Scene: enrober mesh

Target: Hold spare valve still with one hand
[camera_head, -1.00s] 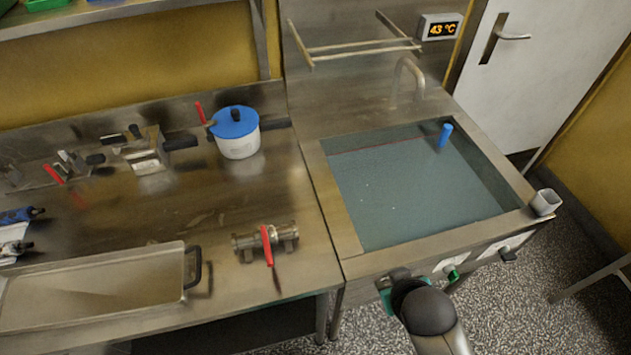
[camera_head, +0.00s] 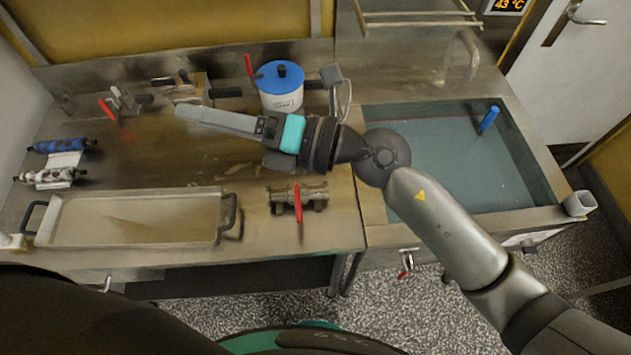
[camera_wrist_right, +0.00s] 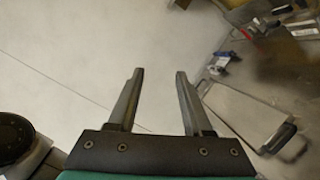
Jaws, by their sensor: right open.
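The valve (camera_head: 283,197), a short steel body with a red lever, lies on the steel worktop near its front edge, just right of the tray. I take it to be the spare valve. My right gripper (camera_head: 180,112) reaches in from the right above the worktop, behind and left of the valve, pointing left and apart from it. In the right wrist view the two fingers (camera_wrist_right: 159,76) are spread with nothing between them; the valve cannot be made out there. My left gripper is not in view.
A steel tray (camera_head: 225,205) with dark handles stands left of the valve. A white pot with a blue lid (camera_head: 281,76) and steel fittings (camera_head: 190,92) stand at the back. A water-filled sink (camera_head: 440,190) is at the right. Worktop behind the valve is fairly clear.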

